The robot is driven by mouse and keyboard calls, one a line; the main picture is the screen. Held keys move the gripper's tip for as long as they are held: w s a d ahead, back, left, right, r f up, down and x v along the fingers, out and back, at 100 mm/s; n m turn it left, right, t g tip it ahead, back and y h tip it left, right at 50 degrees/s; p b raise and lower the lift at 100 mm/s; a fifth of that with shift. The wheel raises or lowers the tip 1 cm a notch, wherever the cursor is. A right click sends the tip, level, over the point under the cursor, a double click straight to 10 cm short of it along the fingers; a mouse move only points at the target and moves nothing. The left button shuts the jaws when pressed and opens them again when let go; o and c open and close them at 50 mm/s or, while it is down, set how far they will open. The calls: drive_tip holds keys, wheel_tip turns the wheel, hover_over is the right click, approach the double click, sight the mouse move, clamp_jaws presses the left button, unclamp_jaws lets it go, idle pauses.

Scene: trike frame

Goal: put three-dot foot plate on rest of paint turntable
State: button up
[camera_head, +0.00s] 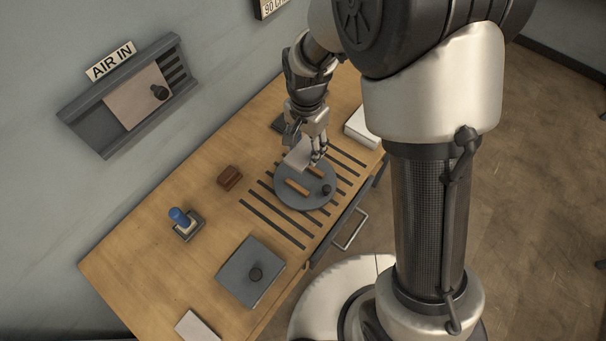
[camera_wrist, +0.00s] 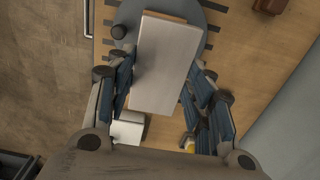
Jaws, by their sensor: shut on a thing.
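My gripper (camera_head: 314,156) is shut on a pale flat plate, the foot plate (camera_head: 297,157). In the wrist view the plate (camera_wrist: 163,65) stretches out between the two fingers (camera_wrist: 160,95). No dots can be made out on its visible face. The grey round paint turntable (camera_head: 291,201) is on the bench, and the plate is over its far side. Two wooden strips, seemingly the rest (camera_head: 297,187), and a dark knob (camera_head: 326,190) are on the turntable. In the wrist view the plate hides much of the turntable (camera_wrist: 197,35). I cannot tell whether the plate touches it.
Dark slats (camera_head: 272,223) run across the wooden bench (camera_head: 150,250) around the turntable. A brown block (camera_head: 230,177), a blue-topped item (camera_head: 180,217), a grey plate with a knob (camera_head: 240,280) and a white box (camera_head: 360,128) stand around. An AIR IN panel (camera_head: 90,128) is on the wall.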

wheel_tip(320, 180, down, 12)
drive_tip(key=b, duration=0.3)
drive_tip(key=shift+f, duration=0.1)
drive_tip(key=shift+s, duration=0.1)
drive_tip(key=shift+f, duration=0.2)
drive_tip(key=o, duration=1.3)
